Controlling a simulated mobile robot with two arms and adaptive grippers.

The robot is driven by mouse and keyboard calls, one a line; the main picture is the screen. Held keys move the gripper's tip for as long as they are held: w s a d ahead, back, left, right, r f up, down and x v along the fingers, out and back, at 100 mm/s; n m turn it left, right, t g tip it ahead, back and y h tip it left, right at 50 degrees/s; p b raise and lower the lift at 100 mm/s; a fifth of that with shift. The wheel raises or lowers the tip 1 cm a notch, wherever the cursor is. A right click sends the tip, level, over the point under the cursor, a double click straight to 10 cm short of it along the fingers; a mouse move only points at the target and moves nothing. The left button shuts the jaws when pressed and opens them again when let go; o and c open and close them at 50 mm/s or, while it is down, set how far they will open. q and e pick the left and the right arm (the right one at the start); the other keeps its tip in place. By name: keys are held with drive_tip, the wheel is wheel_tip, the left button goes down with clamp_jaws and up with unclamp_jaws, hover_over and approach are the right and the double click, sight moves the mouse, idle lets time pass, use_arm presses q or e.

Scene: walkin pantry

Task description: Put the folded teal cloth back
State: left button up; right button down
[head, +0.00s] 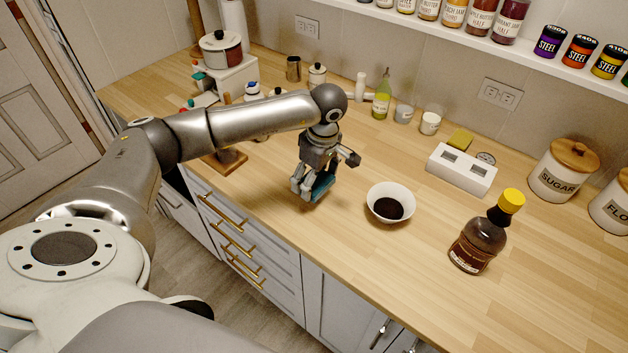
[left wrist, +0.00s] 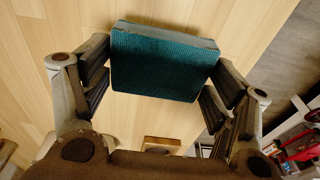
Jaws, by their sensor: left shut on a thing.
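The folded teal cloth (left wrist: 163,64) is a thick teal block with a greyish edge, held between the finger pads of my left gripper in the left wrist view. In the head view the cloth (head: 322,184) shows partly below the left gripper (head: 313,186), with the rest hidden by the fingers. The left gripper is shut on it, over the wooden counter (head: 300,240) near its front edge, left of the white bowl. I cannot tell whether the cloth touches the counter. My right gripper is not in view.
A white bowl (head: 376,207) of dark liquid stands right of the gripper. A brown bottle with yellow cap (head: 479,243) and a white block with two openings (head: 461,172) stand further right. A yellow sponge (head: 460,139) lies behind the block. Clear counter lies around the bowl.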

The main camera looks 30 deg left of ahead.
sight(314, 186)
use_arm(q)
drive_tip(key=shift+w+a+f, duration=0.1)
drive_tip(key=shift+a+f, duration=0.05)
drive_tip(key=shift+f, duration=0.05)
drive_tip(key=shift+a+f, duration=0.2)
drive_tip(key=shift+f, duration=0.05)
wheel_tip(314, 186, down, 3)
drive_tip(key=shift+w+r+p, duration=0.1)
drive_tip(key=shift+p, duration=1.05)
drive_tip(key=shift+f, duration=0.35)
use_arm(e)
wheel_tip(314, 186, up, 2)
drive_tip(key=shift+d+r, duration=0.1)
use_arm(q)
drive_tip(key=o, duration=0.9)
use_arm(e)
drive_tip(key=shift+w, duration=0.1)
use_arm(q)
drive_tip(key=shift+r, duration=0.2)
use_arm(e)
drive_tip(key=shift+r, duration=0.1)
